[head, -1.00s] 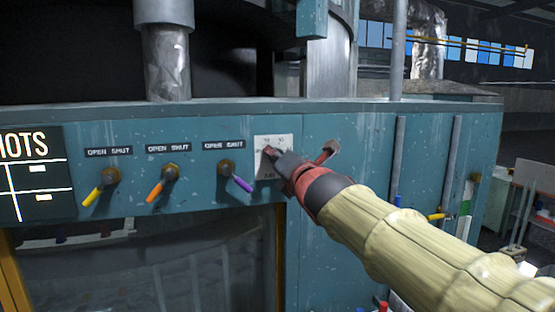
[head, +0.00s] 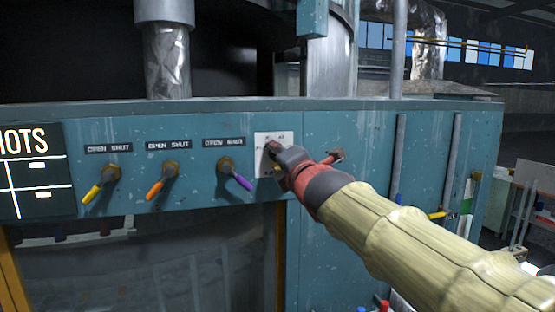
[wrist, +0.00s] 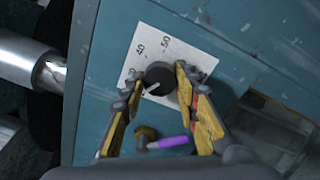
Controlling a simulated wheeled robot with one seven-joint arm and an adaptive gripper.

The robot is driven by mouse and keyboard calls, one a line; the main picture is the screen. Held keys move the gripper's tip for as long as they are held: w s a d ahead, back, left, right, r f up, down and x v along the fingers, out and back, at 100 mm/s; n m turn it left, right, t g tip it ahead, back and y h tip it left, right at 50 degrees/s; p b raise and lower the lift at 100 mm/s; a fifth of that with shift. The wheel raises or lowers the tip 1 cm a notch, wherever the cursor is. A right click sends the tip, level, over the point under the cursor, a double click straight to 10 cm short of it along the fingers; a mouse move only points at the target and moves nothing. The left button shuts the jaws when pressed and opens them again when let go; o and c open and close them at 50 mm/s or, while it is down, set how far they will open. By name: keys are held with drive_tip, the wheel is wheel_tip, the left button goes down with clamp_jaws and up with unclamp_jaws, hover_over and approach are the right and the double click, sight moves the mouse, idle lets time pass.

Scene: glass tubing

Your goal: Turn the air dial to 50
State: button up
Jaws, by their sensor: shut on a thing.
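The air dial is a round black knob (wrist: 160,74) on a white scale plate (wrist: 192,57) in the wrist view. The marks 40 and 50 show on the plate above the knob in that picture. A pale line on the knob's face points to the lower left of the picture, away from the 50. My gripper (wrist: 162,82) has its yellow-sided fingers around the knob, one on each side, shut on it. In the head view, my gripper (head: 275,158) covers the knob and much of the plate (head: 262,141).
Valve levers in yellow (head: 91,193), orange (head: 154,191) and purple (head: 241,182) stand left of the dial. The purple lever (wrist: 168,142) lies close below my fingers in the wrist view.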

drive_tip(key=shift+w+f+m+h+b, duration=0.1)
drive_tip(key=shift+m+h+b, duration=0.2)
drive_tip(key=shift+m+b, duration=5.3)
drive_tip(key=shift+w+m+h+b, duration=0.1)
drive_tip(key=shift+m+h+b, duration=0.2)
drive_tip(key=shift+m+b, duration=5.3)
drive_tip(key=m+p, duration=0.4)
drive_tip(key=m, duration=0.1)
drive_tip(key=o, duration=1.2)
drive_tip(key=shift+s+d+r, duration=0.1)
drive_tip(key=shift+s+r, duration=0.05)
drive_tip(key=shift+r, duration=0.1)
drive_tip(key=shift+c, duration=0.2)
drive_tip(key=v, duration=1.2)
drive_tip(key=shift+f, duration=0.2)
